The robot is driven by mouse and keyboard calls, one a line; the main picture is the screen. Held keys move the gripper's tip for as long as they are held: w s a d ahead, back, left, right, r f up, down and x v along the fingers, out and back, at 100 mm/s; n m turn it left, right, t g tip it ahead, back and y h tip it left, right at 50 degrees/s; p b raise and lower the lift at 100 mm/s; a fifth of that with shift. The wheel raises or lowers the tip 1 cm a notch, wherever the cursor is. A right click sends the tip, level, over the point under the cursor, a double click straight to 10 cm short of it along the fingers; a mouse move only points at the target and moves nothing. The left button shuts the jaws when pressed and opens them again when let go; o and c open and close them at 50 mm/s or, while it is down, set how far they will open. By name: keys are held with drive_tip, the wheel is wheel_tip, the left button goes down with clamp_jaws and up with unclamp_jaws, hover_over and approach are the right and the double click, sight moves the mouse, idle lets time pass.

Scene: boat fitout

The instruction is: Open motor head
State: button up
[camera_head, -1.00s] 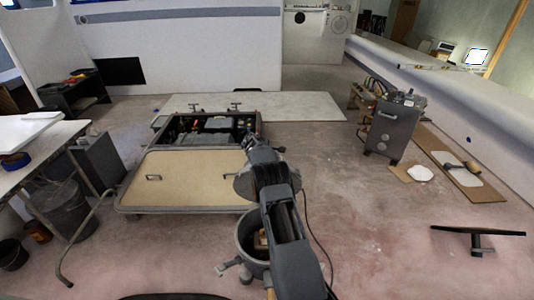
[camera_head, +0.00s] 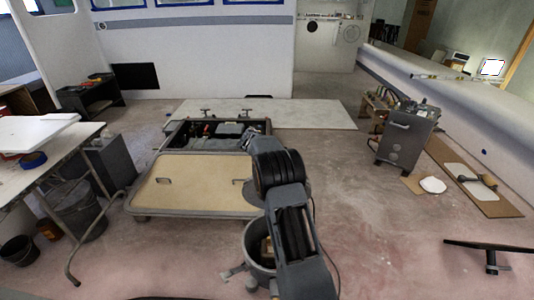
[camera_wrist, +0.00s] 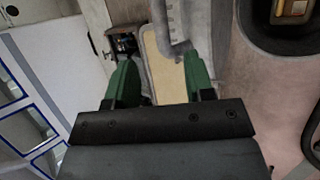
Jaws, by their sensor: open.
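A low grey motor box (camera_head: 168,146) stands left of centre in the head view. Its back part is open and shows dark machinery (camera_head: 228,131) inside. A tan panel (camera_head: 195,185) with two small handles covers its front part. I cannot tell which part is the motor head. My gripper (camera_wrist: 159,66) has green fingers, spread apart with nothing seen between them. In the head view my arm hides it, near the box's right side. In the wrist view the tan panel (camera_wrist: 160,58) shows beyond the fingers.
A grey cabinet (camera_head: 404,140) stands at right, with a board and tools (camera_head: 470,180) beside it. A white table (camera_head: 30,140) and buckets (camera_head: 78,208) are at left. A pale sheet (camera_head: 310,113) lies behind the box. The floor right of my arm is mostly clear.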

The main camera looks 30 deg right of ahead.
drive_tip(key=shift+v, duration=1.4)
drive_tip(key=shift+c, duration=0.4)
